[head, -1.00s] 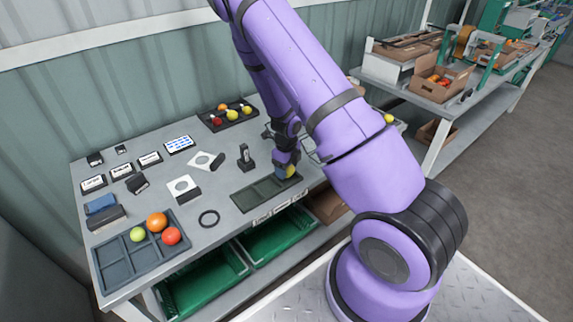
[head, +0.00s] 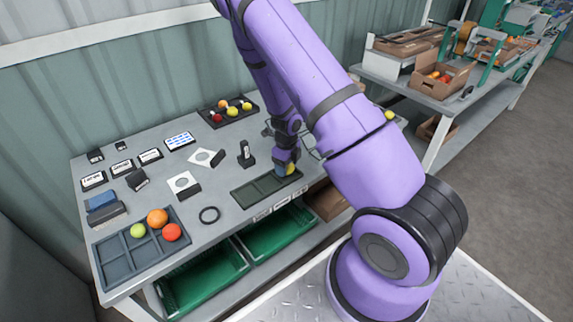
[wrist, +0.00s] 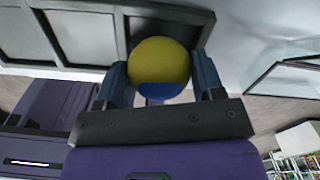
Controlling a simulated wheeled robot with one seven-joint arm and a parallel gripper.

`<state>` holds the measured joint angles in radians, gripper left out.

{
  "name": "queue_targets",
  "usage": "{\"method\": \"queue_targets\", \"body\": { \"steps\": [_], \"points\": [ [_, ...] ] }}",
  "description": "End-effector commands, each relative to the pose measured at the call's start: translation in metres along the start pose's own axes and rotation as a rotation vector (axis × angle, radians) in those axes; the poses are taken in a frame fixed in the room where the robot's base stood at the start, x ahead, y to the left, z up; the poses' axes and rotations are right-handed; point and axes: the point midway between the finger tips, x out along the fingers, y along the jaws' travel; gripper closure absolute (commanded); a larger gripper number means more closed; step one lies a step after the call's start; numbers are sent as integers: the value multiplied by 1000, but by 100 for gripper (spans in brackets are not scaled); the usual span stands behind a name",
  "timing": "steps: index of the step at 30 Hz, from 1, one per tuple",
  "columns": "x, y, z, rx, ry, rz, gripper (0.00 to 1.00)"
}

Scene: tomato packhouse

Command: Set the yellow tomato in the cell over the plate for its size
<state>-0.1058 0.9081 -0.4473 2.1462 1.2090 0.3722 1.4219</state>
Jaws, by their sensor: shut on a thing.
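The yellow tomato (wrist: 160,62) is between the two fingers of my gripper (wrist: 160,80) in the wrist view, with a blue patch showing low on it. In the head view my gripper (head: 286,166) points down and is shut on the tomato (head: 291,170). They are at the right end cell of the dark three-cell tray (head: 240,196). In the wrist view the tray (wrist: 85,8) lies behind the tomato, and its other cells look empty. I cannot tell whether the tomato touches the cell floor. Small label plates (head: 262,215) sit along the table's front edge by the tray; their text is unreadable.
A grey divided tray (head: 120,262) at the front left holds green, orange and red tomatoes. A black tray (head: 240,122) at the back holds several more.

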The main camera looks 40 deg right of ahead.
Motion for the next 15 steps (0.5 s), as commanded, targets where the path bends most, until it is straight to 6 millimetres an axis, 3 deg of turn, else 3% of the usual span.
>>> {"method": "queue_targets", "body": {
  "steps": [15],
  "points": [
    [6, 0, 0, 0, 0, 0, 50]
  ]
}}
